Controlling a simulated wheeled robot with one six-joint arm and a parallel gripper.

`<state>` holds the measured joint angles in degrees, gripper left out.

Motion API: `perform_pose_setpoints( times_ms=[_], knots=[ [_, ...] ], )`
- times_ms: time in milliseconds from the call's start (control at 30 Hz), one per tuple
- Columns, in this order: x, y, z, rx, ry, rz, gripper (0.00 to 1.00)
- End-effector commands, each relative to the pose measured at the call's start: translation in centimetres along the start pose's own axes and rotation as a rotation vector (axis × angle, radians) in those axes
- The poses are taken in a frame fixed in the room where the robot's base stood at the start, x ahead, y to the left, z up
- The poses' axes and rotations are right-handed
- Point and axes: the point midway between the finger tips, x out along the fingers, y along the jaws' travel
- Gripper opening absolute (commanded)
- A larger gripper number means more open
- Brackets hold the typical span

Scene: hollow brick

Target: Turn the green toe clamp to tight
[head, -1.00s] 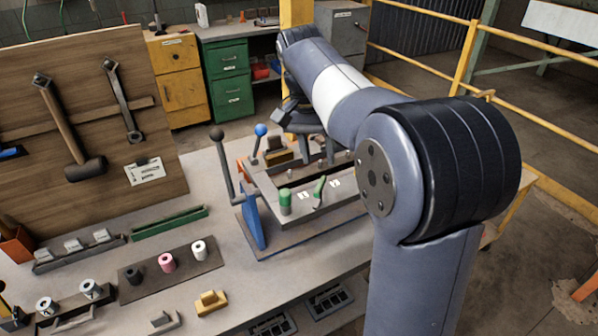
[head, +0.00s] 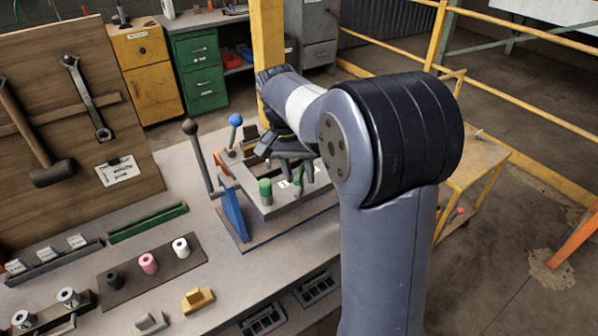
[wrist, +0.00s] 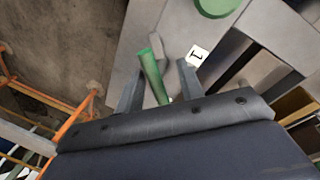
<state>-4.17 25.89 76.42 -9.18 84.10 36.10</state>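The green toe clamp handle (wrist: 151,70) is a slim green lever on the grey metal plate of the bench fixture. In the wrist view it lies between the two fingers of my gripper (wrist: 161,72), nearer the left finger. The fingers are apart, and I cannot tell whether either touches it. In the head view my gripper (head: 287,164) is low over the fixture and partly hides the handle. A small white tag (wrist: 197,55) with a black mark sits beside the right finger. A second tag is not clearly visible now.
A green cylinder (head: 265,191) stands on the fixture left of the handle.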

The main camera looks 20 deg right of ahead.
Motion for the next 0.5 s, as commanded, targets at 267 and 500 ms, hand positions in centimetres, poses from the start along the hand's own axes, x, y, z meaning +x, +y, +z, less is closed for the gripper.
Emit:
perform_pose_setpoints(
  times_ms=[267, 500],
  knots=[
    [0.15, 0.01, 0.0, 0.0, -0.001, 0.0, 0.35],
    [0.14, 0.01, 0.0, 0.0, -0.001, 0.0, 0.16]
  ],
)
